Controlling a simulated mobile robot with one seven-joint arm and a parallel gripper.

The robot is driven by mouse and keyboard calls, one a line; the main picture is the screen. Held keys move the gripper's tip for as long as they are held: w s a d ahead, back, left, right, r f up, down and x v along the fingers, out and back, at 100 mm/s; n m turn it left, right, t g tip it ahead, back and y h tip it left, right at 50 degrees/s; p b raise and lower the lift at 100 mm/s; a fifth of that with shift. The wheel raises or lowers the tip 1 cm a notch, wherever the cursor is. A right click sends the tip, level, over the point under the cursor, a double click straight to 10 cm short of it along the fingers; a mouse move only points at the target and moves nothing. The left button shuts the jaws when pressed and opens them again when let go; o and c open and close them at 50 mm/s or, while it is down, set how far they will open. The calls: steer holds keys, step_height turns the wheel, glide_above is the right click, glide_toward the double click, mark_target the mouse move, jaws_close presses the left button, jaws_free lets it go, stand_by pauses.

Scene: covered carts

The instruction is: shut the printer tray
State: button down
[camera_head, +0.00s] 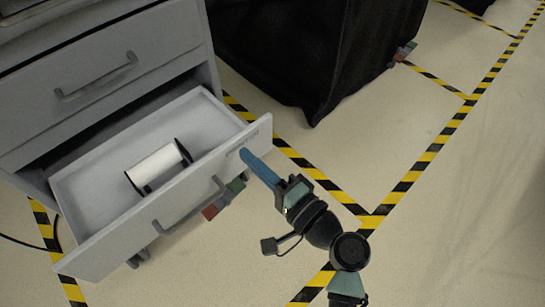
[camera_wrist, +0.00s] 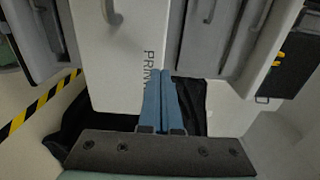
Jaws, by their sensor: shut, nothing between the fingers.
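The printer tray (camera_head: 120,237) is a pale drawer pulled well out of a grey cabinet. A white roll (camera_head: 158,166) with dark ends lies inside it. Its front panel also shows in the wrist view (camera_wrist: 108,60), with dark lettering that begins "PRIN". My gripper (camera_head: 243,153) has blue fingers and is shut and empty. Its tips are at the lettered right end of the tray front, on the outer side. In the wrist view the fingertips (camera_wrist: 162,76) overlap the lettering's edge. I cannot tell whether they touch the panel.
A shut drawer (camera_head: 160,45) with a bar handle is above the tray. A black covered cart (camera_head: 320,50) stands behind to the right. Yellow-black tape (camera_head: 440,140) marks the pale floor, which is open on the right. Coloured tags (camera_head: 225,198) show below the tray front.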

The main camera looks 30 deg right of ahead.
mark_target(233, 144)
steer(key=shift+x, duration=1.15)
steer(key=shift+w+a, duration=0.2)
steer(key=shift+w, duration=0.4)
steer(key=b+x, duration=0.6)
steer(key=x, duration=1.5)
steer(key=shift+r, duration=0.3)
steer(key=shift+w+a, duration=0.15)
